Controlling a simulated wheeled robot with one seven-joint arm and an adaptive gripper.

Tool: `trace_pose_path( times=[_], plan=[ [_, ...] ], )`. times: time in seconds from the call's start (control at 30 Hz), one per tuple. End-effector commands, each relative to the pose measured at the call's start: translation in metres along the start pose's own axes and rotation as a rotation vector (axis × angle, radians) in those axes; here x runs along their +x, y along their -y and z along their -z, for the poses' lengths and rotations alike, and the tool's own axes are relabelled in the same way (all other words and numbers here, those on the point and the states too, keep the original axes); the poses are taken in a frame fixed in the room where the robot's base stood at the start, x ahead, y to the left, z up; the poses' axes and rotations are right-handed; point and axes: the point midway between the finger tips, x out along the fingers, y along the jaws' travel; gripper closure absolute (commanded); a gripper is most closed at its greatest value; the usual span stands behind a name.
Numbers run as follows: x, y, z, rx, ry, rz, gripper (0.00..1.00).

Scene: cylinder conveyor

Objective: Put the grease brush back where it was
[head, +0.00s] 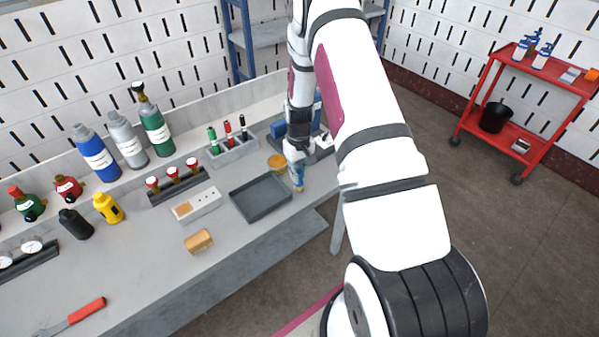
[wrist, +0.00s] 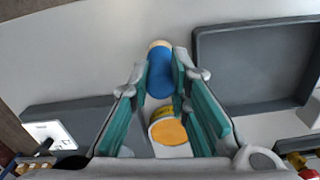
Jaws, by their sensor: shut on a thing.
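The grease brush shows as a blue piece with a tan end (wrist: 159,80) between my fingertips in the wrist view. In the head view its blue and tan part (head: 299,181) hangs under my gripper (head: 297,164). My gripper is shut on it, and the fingers also show in the wrist view (wrist: 161,72). A round tin with an orange top (head: 277,162) stands just left of the gripper; it also shows between the fingers in the wrist view (wrist: 168,131). I cannot tell whether the brush touches the bench.
An empty dark grey tray (head: 261,214) lies left of the brush on the grey bench (head: 150,262). Bottles line the back left. A red cart (head: 545,135) stands far right.

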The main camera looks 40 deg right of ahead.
Motion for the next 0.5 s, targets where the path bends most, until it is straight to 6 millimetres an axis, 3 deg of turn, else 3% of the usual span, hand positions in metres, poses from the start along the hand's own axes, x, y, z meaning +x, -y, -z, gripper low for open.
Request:
trace_pose_path(
  times=[0.33,0.37,0.4,0.5],
  plan=[
    [0.0037,0.0002,0.0003,-0.001,0.0,0.0,1.0],
    [0.003,0.0002,0.0002,-0.001,0.0,0.0,0.76],
    [0.0028,0.0002,0.0001,-0.001,0.0,0.0,0.67],
    [0.0027,0.0002,0.0,-0.001,0.0,0.0,0.63]
  ],
)
